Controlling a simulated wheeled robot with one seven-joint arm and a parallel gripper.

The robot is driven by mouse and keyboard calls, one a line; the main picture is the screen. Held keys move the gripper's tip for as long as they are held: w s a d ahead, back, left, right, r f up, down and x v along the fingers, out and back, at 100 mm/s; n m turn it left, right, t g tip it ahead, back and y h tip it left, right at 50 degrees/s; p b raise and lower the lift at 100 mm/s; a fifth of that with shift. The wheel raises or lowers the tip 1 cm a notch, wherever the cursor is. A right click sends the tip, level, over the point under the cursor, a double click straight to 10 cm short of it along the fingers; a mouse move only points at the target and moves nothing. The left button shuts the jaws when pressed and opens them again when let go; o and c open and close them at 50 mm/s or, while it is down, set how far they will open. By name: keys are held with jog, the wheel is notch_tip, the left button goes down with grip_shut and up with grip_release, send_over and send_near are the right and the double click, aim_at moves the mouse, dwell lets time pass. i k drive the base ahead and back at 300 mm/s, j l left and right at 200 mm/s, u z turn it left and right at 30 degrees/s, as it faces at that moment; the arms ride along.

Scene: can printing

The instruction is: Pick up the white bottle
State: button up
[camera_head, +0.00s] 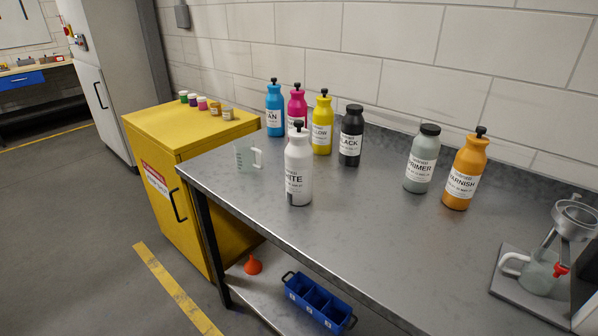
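The white bottle (299,172) stands upright on the grey metal table (345,245), near its left front part. It has a black cap and a label whose visible letters read "ITE". It stands in front of the magenta bottle and hides part of it. My gripper is not in view.
Behind it stand cyan (275,110), magenta (297,104), yellow (322,126) and black (351,138) bottles. A clear measuring jug (246,155) is close on its left. Primer (421,160) and varnish (464,172) bottles stand right. The table's front middle is clear. A yellow cabinet (185,141) adjoins left.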

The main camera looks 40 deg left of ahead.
aim_at(298, 154)
jog(key=j+z, duration=0.1)
jog(key=j, duration=2.05)
